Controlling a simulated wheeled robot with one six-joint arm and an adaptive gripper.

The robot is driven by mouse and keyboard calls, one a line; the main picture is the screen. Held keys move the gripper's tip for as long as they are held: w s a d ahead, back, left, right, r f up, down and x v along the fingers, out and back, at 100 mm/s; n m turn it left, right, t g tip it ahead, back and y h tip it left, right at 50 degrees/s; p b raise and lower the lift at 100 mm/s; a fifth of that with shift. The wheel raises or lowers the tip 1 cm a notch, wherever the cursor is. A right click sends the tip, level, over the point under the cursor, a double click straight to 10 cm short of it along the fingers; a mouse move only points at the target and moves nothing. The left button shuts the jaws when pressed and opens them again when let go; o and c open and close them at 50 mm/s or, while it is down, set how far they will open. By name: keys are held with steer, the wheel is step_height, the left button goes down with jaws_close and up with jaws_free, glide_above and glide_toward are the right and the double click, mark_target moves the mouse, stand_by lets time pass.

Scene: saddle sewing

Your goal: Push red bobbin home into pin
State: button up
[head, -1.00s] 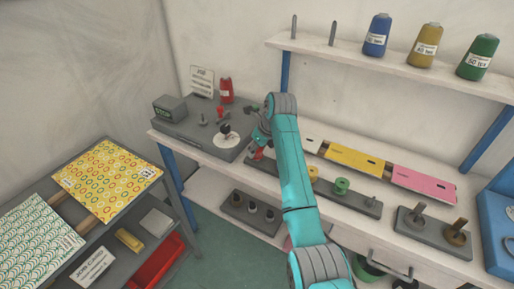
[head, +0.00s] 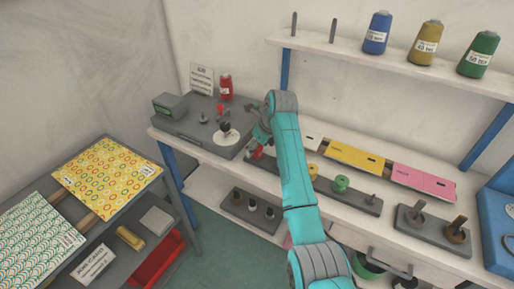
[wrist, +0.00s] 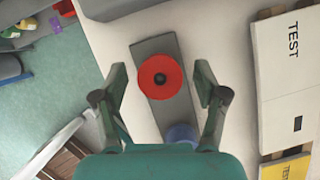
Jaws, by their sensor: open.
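The red bobbin (wrist: 152,68) lies flat on a narrow grey rack (wrist: 153,47) in the wrist view. A dark round spot, pin or hole, shows at its centre; I cannot tell how deep it sits. My gripper (wrist: 161,76) is open, with one finger on each side of the bobbin and a gap on both sides. In the head view the red bobbin (head: 257,152) is partly hidden by my gripper (head: 262,138) at the rack's left end.
A blue bobbin (wrist: 182,133) sits further along the rack. Yellow (head: 313,171) and green (head: 341,184) bobbins show right of my arm. A grey sewing unit (head: 186,128) stands to the left. Coloured boards (head: 352,158) lie behind the rack.

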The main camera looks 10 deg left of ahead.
steer(key=v, duration=1.1)
steer(key=shift+r, duration=0.25)
